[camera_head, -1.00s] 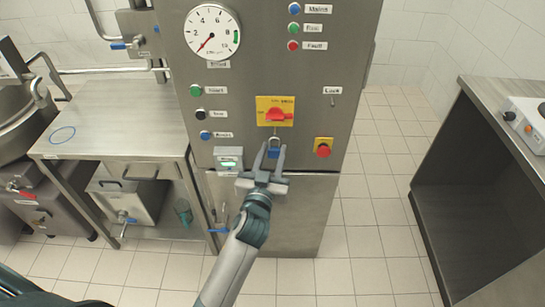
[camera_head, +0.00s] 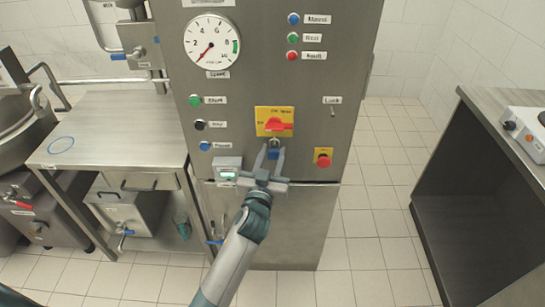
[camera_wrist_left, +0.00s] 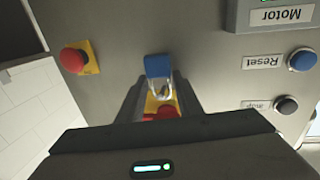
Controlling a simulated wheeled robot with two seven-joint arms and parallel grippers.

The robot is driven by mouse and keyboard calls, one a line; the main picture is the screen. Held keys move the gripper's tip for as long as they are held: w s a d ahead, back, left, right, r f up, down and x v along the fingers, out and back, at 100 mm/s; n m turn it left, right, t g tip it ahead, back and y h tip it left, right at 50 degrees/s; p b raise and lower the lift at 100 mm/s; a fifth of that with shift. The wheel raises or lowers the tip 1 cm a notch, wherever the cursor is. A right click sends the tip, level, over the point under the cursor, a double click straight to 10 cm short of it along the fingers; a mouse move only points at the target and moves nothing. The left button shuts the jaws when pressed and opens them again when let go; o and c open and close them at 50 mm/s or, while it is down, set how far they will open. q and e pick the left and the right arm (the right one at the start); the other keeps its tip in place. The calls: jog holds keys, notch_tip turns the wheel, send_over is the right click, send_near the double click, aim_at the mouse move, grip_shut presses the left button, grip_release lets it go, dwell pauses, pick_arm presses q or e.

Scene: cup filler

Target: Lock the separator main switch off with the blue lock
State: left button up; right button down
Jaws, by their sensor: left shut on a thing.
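The main switch (camera_head: 279,125) is a red rotary handle on a yellow plate (camera_head: 261,113) on the steel cabinet front. Its handle lies about horizontal in the head view. The blue lock (camera_head: 273,154), a padlock with a silver shackle, is just below the plate. My left gripper (camera_head: 273,163) is shut on the lock's body, with the shackle toward the switch. In the left wrist view, the lock (camera_wrist_left: 158,66) sits between the fingers and its shackle overlaps the yellow plate. I cannot tell whether the shackle passes through the switch. My right gripper is not in view.
A red emergency button (camera_head: 323,159) is right of the switch. A hook labelled Lock (camera_head: 333,108) is empty. A steel table (camera_head: 110,125) stands left, a dark bench (camera_head: 490,110) right.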

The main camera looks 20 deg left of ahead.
pick_arm(q)
jog(key=shift+w, duration=0.15)
jog(key=shift+f, duration=0.1)
jog(key=o, duration=1.2)
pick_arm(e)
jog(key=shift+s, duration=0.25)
